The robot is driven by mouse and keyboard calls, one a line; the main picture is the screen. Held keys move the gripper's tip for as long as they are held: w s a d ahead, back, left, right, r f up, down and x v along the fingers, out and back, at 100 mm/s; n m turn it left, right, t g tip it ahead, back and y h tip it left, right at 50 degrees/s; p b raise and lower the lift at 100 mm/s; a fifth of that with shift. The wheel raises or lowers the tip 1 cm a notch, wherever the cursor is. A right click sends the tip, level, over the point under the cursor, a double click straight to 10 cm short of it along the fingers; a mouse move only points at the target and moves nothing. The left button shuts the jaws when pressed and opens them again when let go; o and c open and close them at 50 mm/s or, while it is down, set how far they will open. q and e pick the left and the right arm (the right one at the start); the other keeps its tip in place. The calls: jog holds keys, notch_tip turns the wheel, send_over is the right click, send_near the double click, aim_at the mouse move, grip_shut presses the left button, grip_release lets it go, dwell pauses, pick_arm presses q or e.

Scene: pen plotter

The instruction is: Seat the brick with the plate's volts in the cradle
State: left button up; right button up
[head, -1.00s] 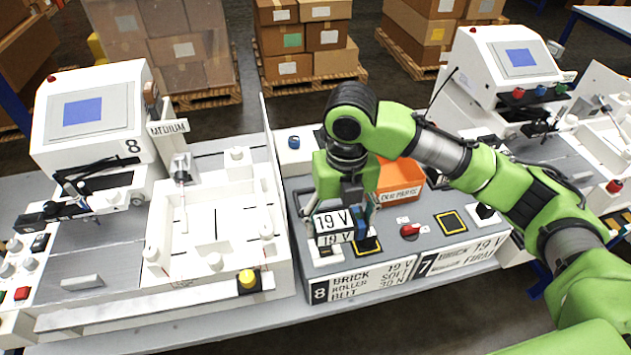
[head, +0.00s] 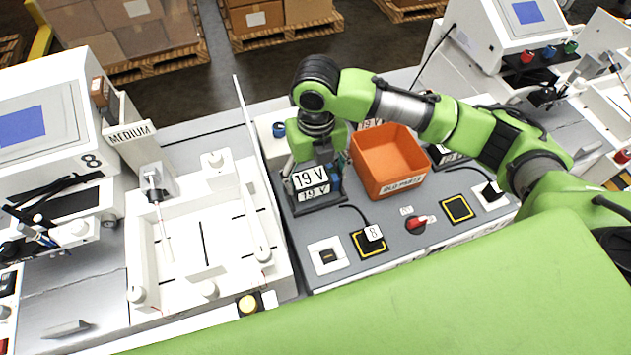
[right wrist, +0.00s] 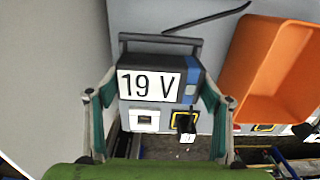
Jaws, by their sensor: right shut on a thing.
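The brick (head: 311,180) is a dark block with white "19 V" labels on its top and front and a blue patch at its right end. My right gripper (head: 316,172) is shut on it from above. In the right wrist view the brick (right wrist: 150,86) lies level between the two fingers (right wrist: 155,98). A dark grey frame (right wrist: 160,41), which looks like the cradle, shows along the brick's far side. I cannot tell whether the brick rests fully in it. My left gripper is not in view.
An orange bin (head: 385,160) stands right of the brick. A white plotter bed (head: 205,235) lies left, behind a thin upright panel.

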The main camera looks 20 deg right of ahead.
aim_at(315, 186)
notch_tip(315, 186, down, 4)
jog(key=shift+w+r+p, duration=0.1)
jog(key=shift+w+p, duration=0.05)
jog(key=shift+p, duration=0.3)
jog(key=o, duration=1)
jog(key=shift+f, duration=0.2)
jog(key=shift+c, duration=0.2)
jog(key=o, duration=0.4)
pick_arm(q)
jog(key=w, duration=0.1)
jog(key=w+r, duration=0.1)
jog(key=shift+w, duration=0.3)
pick_arm(e)
jog(key=shift+r, duration=0.1)
